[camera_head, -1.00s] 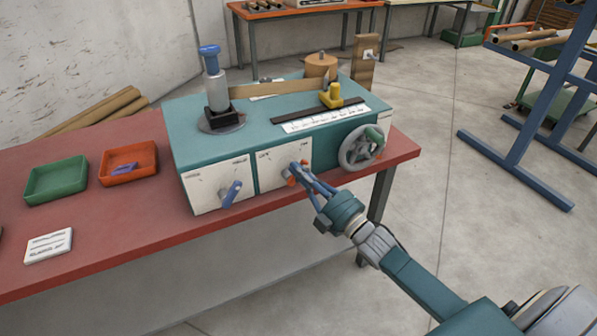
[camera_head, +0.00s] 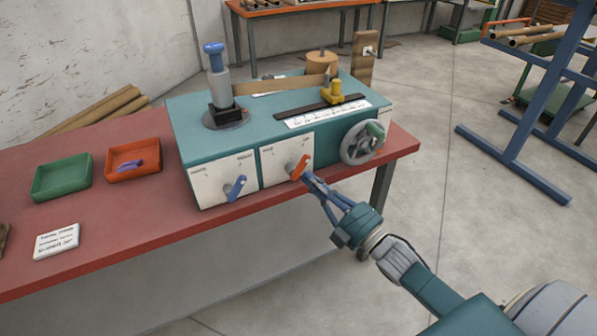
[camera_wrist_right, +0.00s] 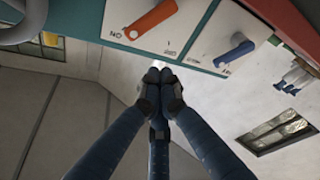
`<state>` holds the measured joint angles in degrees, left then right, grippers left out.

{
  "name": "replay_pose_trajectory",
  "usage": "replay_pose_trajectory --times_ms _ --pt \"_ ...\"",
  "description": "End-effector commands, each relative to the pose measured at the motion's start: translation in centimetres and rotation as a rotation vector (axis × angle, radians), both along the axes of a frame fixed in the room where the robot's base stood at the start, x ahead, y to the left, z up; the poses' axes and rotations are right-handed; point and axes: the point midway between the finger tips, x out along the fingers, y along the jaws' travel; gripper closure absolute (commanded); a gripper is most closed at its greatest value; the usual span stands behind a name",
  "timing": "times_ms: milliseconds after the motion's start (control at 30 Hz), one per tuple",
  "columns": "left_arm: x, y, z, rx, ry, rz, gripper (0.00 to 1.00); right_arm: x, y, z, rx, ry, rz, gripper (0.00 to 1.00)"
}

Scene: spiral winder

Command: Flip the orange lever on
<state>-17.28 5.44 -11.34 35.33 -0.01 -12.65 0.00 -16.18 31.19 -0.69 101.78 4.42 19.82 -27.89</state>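The orange lever (camera_head: 301,166) is on the right white panel (camera_head: 273,168) of the teal machine's front. It slants up and to the right from its pivot. It also shows at the top of the right wrist view (camera_wrist_right: 153,19), apart from the fingers. My right gripper (camera_head: 308,179) is just in front of and below the lever. In the right wrist view its fingertips (camera_wrist_right: 159,77) are together with nothing visible between them. My left gripper is not in view.
A blue lever (camera_head: 236,187) is on the left panel, and a handwheel (camera_head: 362,143) is at the machine's right end. A green tray (camera_head: 62,178) and an orange tray (camera_head: 133,161) sit on the red bench (camera_head: 120,230). Floor in front of the bench is clear.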

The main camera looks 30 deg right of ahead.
Motion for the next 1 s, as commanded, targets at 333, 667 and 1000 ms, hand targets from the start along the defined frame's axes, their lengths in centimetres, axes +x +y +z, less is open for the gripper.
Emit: replay_pose_trajectory --times_ms 333,667,1000 --pt "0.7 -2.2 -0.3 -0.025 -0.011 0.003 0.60 -2.4 -0.6 -0.4 0.000 -0.003 0.002 1.00" --pt "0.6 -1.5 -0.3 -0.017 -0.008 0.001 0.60 -2.4 -0.6 -0.3 0.000 -0.003 0.002 1.00" --pt "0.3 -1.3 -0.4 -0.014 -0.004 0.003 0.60 -2.2 -1.9 -5.4 0.037 0.103 -0.044 1.00"
